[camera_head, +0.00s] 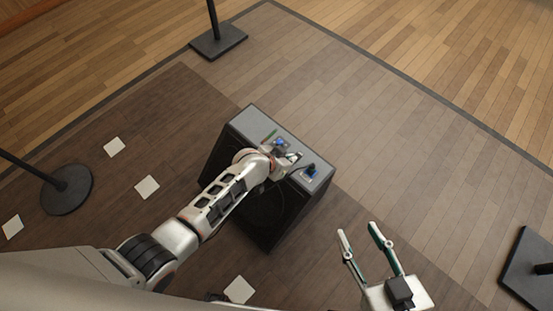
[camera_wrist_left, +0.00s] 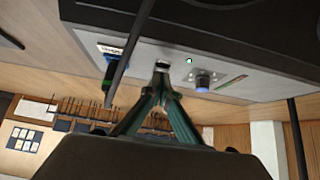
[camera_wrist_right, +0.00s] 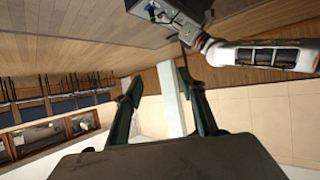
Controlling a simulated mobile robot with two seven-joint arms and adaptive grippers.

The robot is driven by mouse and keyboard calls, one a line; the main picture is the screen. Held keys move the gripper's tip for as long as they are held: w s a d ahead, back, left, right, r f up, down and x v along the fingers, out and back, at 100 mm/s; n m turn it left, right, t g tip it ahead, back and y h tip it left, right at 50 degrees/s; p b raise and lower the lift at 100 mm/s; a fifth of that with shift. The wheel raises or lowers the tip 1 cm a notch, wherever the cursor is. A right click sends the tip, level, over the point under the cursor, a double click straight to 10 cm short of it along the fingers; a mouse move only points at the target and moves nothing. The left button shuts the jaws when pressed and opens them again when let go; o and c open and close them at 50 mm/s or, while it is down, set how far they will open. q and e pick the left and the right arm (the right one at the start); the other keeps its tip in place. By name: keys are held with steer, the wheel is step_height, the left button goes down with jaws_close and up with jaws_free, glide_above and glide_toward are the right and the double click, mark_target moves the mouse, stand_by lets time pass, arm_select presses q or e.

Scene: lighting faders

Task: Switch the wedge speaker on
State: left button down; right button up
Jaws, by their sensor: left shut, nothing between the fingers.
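The wedge speaker (camera_head: 240,124) is a dark box with a grey control panel, standing on the floor in the head view. In the left wrist view its panel (camera_wrist_left: 262,82) carries a small dark switch (camera_wrist_left: 161,66), a lit green light (camera_wrist_left: 189,61), a knob with a blue glow (camera_wrist_left: 204,81) and a plugged-in connector (camera_wrist_left: 111,74). My left gripper (camera_wrist_left: 161,76) is shut and empty, its fingertips at the switch; whether they touch it I cannot tell. In the head view my left arm partly hides the panel. My right gripper (camera_head: 357,230) is open and empty, right of the speaker.
Stands with dark bases (camera_head: 218,40), (camera_head: 67,189) and (camera_head: 532,272) are on the floor around the speaker. White squares (camera_head: 147,187) lie on the dark floor at left. A dark cable crosses the left wrist view.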

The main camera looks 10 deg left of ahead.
arm_select(q)
step_height(320, 180, up, 6)
steer(key=p, duration=0.2)
steer(key=s+a+r+p, duration=0.4)
steer(key=s+a+p, duration=0.1)
steer(key=s, duration=0.1)
steer(key=shift+s, duration=0.4)
arm_select(e)
steer(key=s+d+f+n+g+h, duration=0.1)
steer(key=s+d+f, duration=0.1)
steer(key=d, duration=0.3)
steer(key=shift+s+f+h, duration=0.35)
steer(key=shift+s+h, duration=0.05)
steer(key=shift+s, duration=0.15)
steer(key=shift+a, duration=0.1)
